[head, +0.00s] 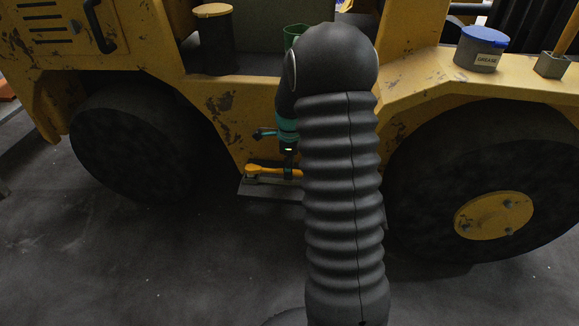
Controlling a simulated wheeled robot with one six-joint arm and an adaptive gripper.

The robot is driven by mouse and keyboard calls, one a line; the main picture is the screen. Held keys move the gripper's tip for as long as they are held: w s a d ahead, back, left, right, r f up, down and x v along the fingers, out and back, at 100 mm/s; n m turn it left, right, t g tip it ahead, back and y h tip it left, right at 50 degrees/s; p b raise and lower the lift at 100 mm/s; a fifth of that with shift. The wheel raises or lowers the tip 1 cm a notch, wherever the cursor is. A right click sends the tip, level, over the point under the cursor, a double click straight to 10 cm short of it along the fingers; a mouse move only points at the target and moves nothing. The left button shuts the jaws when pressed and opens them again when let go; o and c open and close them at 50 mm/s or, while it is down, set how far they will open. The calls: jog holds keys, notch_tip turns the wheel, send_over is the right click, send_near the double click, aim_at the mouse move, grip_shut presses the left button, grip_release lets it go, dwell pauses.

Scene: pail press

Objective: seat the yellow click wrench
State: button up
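The yellow click wrench (267,171) lies level, low on the side of a yellow vehicle, just above a grey step plate (262,188). Its left end shows; my dark ribbed arm hides its right end. My gripper (289,172), dark with teal parts, points down at the wrench. No place for seating the wrench can be made out.
The yellow vehicle (225,110) fills the back, with a black tyre (135,140) at left and another (540,160) at right. On its deck stand a dark pail with a yellow lid (214,11), a green container (294,34) and a blue-lidded grease pail (481,50). Dark floor lies clear in front.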

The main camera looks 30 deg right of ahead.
jog(key=shift+r, duration=0.1)
notch_tip(320, 180, up, 12)
dwell(0.5)
dwell(0.4)
jog(key=s+a+r+n+t+p, duration=0.1)
jog(key=s+a+r+n+p, duration=0.1)
jog(key=s+a+r+n, duration=0.3)
jog(key=s+a+r+n+t+p, duration=0.2)
jog(key=s+a+r+n, duration=0.3)
jog(key=s+n, duration=0.6)
jog(key=s+a+r+n+t+p, duration=0.2)
jog(key=s+a+r+n, duration=0.3)
jog(key=s+n, duration=0.3)
jog(key=s+a+p, duration=0.1)
jog(key=s, duration=0.3)
jog(key=shift+a+r+n, duration=0.3)
jog(key=shift+r+n, duration=0.1)
